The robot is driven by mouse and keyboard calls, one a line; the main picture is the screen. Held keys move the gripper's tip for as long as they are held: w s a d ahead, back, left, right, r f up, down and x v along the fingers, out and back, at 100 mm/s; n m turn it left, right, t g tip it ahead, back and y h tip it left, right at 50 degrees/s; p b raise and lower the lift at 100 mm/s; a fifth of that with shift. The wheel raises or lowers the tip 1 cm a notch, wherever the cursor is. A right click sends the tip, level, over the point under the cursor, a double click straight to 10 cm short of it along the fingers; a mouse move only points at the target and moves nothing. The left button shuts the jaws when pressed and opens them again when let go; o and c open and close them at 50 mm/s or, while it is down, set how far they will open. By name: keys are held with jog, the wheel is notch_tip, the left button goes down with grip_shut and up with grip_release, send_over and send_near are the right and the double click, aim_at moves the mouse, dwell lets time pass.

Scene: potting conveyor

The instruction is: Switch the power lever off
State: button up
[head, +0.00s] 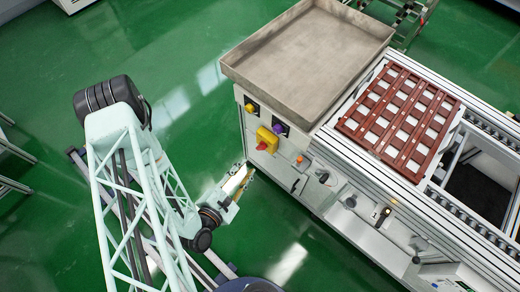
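The front panel of the conveyor cabinet (290,180) carries several controls. A yellow block with a red handle (264,146) sits on its left part. A small dark-framed switch (382,214) sits further right on the front side. I cannot tell for sure which control is the power lever, or its position. My gripper (246,174) is at the end of my pale green arm, just left of and apart from the cabinet front, below the red handle in the picture. Its fingers are small and partly merged with the wrist, so their opening is unclear. I see nothing held.
A yellow knob (249,106), a purple knob (280,128), an orange button (299,159) and a black knob (323,177) share the panel. A grey metal tray (305,50) overhangs above. A red-brown grid (402,115) lies on the conveyor. Green floor (190,60) is clear to the left.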

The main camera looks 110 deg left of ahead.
aim_at(260, 150)
jog(key=shift+b+x, duration=0.8)
jog(key=shift+x, duration=5.95)
jog(key=c, duration=0.5)
